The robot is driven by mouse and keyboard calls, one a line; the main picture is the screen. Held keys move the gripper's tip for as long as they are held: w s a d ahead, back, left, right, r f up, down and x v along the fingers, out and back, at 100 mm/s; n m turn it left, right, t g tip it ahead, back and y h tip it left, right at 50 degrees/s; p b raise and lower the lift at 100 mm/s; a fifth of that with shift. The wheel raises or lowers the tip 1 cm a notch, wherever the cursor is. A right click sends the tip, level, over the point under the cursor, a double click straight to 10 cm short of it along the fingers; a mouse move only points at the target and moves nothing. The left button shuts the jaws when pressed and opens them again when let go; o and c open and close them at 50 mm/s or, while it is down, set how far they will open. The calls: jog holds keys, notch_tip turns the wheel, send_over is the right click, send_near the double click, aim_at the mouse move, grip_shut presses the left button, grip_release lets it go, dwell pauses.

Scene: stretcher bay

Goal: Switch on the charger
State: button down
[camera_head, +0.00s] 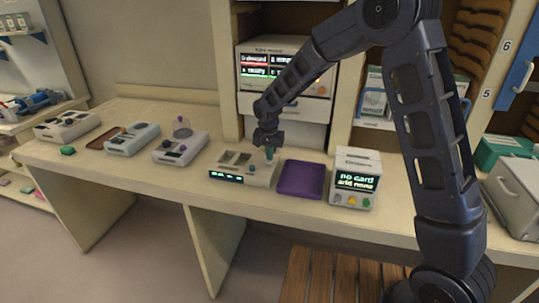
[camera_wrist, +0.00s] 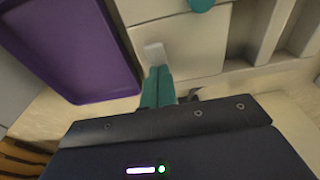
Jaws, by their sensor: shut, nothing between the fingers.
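The charger (camera_head: 262,177) looks to be the cream box with two open bays on top and a small lit display on its front, left of the purple tray; its text is too small to read. My gripper (camera_head: 269,154) is shut and empty, pointing down over the charger's right end. In the wrist view the teal fingertips (camera_wrist: 157,80) are together, at the near edge of a small pale switch-like piece (camera_wrist: 154,52) on the charger's top (camera_wrist: 190,40). I cannot tell whether they touch it. A teal knob (camera_wrist: 202,4) shows further along the charger.
A purple tray (camera_head: 301,179) lies close beside the charger, also in the wrist view (camera_wrist: 75,50). Right of it stands a box reading "no card add none" (camera_head: 356,178). A grey device (camera_head: 180,148) stands left. A screened cabinet unit (camera_head: 285,103) is behind.

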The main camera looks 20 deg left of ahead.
jog(key=shift+s+f, duration=0.2)
jog(key=shift+s, duration=0.95)
jog(key=shift+r, duration=0.55)
notch_tip(320, 180, up, 13)
jog(key=s, duration=0.1)
jog(key=shift+s, duration=0.35)
